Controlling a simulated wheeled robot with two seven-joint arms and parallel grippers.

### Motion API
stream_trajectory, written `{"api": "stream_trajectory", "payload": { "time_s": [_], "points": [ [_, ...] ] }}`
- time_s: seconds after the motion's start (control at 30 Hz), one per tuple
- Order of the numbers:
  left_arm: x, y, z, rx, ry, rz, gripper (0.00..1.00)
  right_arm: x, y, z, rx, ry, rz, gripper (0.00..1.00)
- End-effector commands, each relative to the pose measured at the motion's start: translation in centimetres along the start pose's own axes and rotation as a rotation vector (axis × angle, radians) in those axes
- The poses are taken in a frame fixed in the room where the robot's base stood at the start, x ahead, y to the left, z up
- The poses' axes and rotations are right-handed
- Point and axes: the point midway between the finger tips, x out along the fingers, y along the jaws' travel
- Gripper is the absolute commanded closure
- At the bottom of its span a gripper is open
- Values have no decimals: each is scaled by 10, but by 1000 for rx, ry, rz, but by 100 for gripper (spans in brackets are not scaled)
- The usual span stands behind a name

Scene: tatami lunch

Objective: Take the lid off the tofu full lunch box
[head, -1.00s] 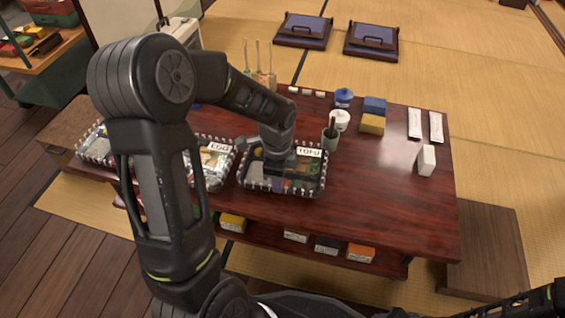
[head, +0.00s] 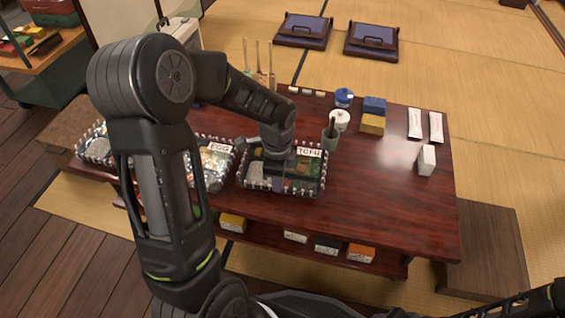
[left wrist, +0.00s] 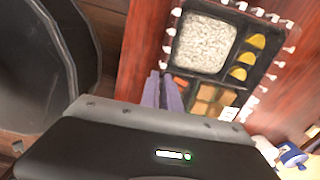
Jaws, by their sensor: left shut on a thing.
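The tofu lunch box (head: 302,188) sits near the front middle of the low table, with its white TOFU label (head: 309,153) at the back right corner. Its rim is ringed with pale studs. The left wrist view shows its white rice (left wrist: 203,42), yellow pieces and brown cubes in dark compartments. A clear lid is hard to make out over the food. My left gripper (head: 279,157) points down over the box, shut on what seems to be the lid's grip. I cannot tell whether the lid is raised.
The egg lunch box (head: 216,163) stands close on the left, with another box (head: 96,146) beyond. A dark green cup (head: 329,140) stands close behind right; a white jar (head: 340,120) is near it. The table's right front is clear. A white block (head: 427,159) stands at the right.

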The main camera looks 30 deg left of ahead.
Motion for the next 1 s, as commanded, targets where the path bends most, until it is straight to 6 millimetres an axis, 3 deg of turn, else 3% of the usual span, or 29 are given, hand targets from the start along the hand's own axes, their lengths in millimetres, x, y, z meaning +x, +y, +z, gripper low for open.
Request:
{"api": "stream_trajectory", "payload": {
  "time_s": [1.0],
  "points": [
    [-51, 0, 0, 0, 0, 0, 100, -45, -16, -4, 0, 0, 0, 64]
  ]
}}
